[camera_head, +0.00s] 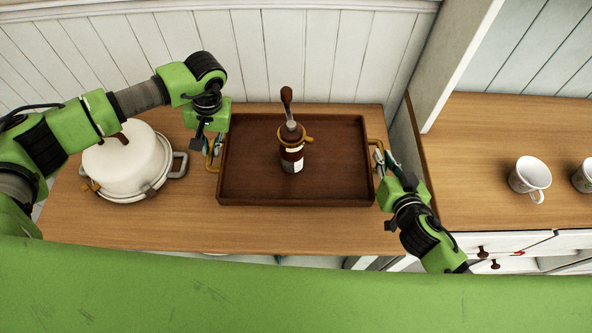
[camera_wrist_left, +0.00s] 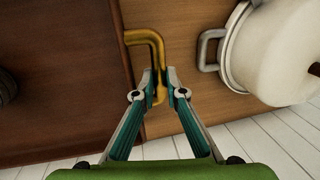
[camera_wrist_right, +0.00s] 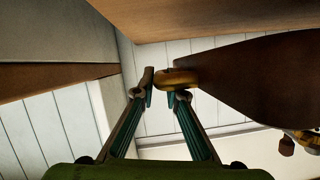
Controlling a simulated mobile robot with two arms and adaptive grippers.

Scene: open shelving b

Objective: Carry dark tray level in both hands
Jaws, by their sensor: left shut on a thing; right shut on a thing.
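The dark brown tray (camera_head: 245,185) is in the middle of the head view, over the wooden counter, and looks about level. I cannot tell whether it touches the counter. A brown bottle-like item (camera_head: 291,155) with a pale label, gold ring and dark knob stands upright on it. My left gripper (camera_head: 212,150) is shut on the tray's left brass handle (camera_wrist_left: 150,38). My right gripper (camera_head: 379,160) is shut on the right brass handle (camera_wrist_right: 178,78). The tray also shows in the left wrist view (camera_wrist_left: 70,70) and the right wrist view (camera_wrist_right: 250,75).
A white lidded pot (camera_head: 125,165) with grey handles stands on the counter (camera_head: 180,225) left of the tray, close to my left arm. A pale upright panel (camera_head: 445,70) is right of the tray. Beyond it, white cups (camera_head: 530,175) stand on another wooden top (camera_head: 480,140).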

